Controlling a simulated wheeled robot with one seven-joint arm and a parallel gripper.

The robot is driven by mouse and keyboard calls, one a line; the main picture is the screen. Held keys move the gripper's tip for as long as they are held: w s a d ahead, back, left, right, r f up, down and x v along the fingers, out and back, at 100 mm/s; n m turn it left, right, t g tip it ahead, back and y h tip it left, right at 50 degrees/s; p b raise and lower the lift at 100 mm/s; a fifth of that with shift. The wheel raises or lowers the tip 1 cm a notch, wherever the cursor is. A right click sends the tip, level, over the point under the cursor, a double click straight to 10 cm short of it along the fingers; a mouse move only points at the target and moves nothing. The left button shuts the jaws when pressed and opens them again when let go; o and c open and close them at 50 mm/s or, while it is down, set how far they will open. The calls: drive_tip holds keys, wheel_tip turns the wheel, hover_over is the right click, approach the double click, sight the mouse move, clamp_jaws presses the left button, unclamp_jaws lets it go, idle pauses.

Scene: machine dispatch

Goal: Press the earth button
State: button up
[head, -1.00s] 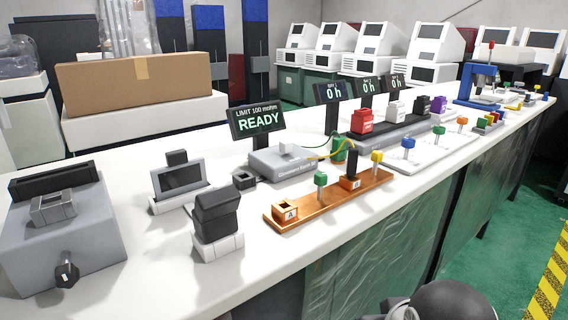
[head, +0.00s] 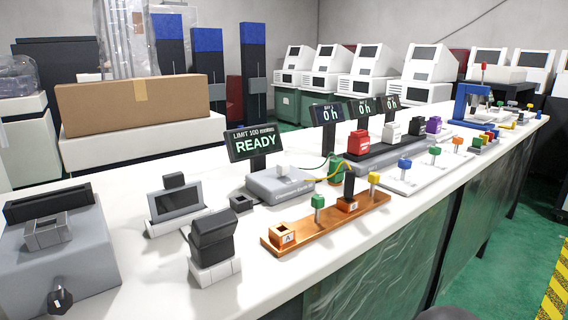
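A grey tester box (head: 281,187) with small lettering too blurred to read sits mid-bench. Its display (head: 252,143) reads "LIMIT 100 mohm" and "READY". In front is a copper-coloured board (head: 330,226) with a green button (head: 318,201) and a yellow button (head: 374,178), each on a short post. Socket A (head: 283,234) on the board looks empty. A black upright piece (head: 349,185) stands in socket B (head: 347,206). No readable label marks which button is the earth button. My gripper is not in view.
A black block on a white base (head: 213,245), a small tilted screen (head: 176,202) and a grey machine (head: 60,255) stand at left. A white board (head: 410,181) with blue, green and orange buttons lies further right. The bench's front edge (head: 340,283) is clear.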

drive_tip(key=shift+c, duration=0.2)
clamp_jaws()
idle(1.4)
